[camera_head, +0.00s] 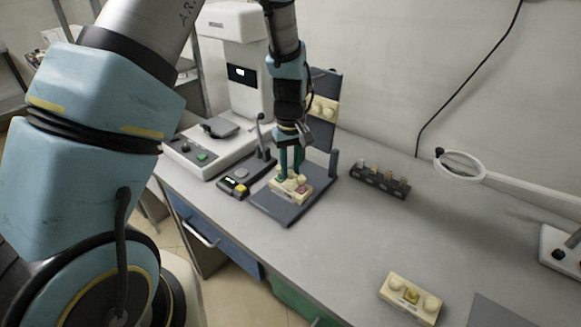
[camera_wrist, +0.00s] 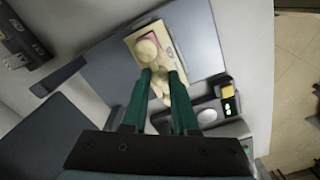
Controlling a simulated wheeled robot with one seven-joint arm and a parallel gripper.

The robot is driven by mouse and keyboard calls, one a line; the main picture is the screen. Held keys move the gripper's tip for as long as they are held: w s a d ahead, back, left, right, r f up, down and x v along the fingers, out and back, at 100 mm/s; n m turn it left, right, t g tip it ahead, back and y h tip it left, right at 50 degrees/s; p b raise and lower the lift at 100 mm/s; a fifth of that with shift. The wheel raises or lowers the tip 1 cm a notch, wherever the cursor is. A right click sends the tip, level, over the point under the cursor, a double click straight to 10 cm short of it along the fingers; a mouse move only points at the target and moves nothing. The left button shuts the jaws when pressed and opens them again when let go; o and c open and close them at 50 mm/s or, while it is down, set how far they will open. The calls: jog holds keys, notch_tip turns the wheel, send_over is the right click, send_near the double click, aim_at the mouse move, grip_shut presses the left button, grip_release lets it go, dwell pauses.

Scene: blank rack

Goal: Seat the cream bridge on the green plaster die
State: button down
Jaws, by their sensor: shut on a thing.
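My gripper (camera_head: 290,176) points down over a cream block (camera_head: 290,196) with rounded bumps and a pink patch, lying on a dark grey plate (camera_head: 272,208). In the wrist view, the green fingers of my gripper (camera_wrist: 160,76) are shut on a small cream piece, apparently the cream bridge (camera_wrist: 161,84). The fingertips hide much of the block (camera_wrist: 146,46) and whether the bridge touches it. No block looks clearly green. A similar cream block with a yellow patch (camera_head: 411,294) lies at the front right. Another cream block (camera_head: 323,108) rests against the upright dark panel.
A dark rack (camera_head: 380,180) with several small pieces stands right of the plate. A white machine (camera_head: 235,75) and a small control box (camera_head: 240,183) stand to the left. A magnifier lamp (camera_head: 462,165) is at the right. The middle of the grey bench (camera_head: 330,245) is clear.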

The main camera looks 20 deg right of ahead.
aim_at(290, 171)
jog(key=shift+f+b, duration=0.7)
jog(key=shift+f, duration=0.45)
jog(key=c, duration=0.6)
grip_release()
jog(key=shift+r, duration=0.1)
notch_tip(290, 171, up, 11)
jog(key=shift+f+b, duration=0.15)
jog(key=shift+b, duration=1)
jog(key=s+a+r, duration=0.1)
jog(key=s+a, duration=0.1)
jog(key=a, duration=1.3)
jog(key=s+a+t, duration=0.1)
jog(key=s+a, duration=0.1)
jog(key=a, duration=1.3)
jog(key=shift+r+m+t, duration=0.3)
jog(key=shift+r+m, duration=0.1)
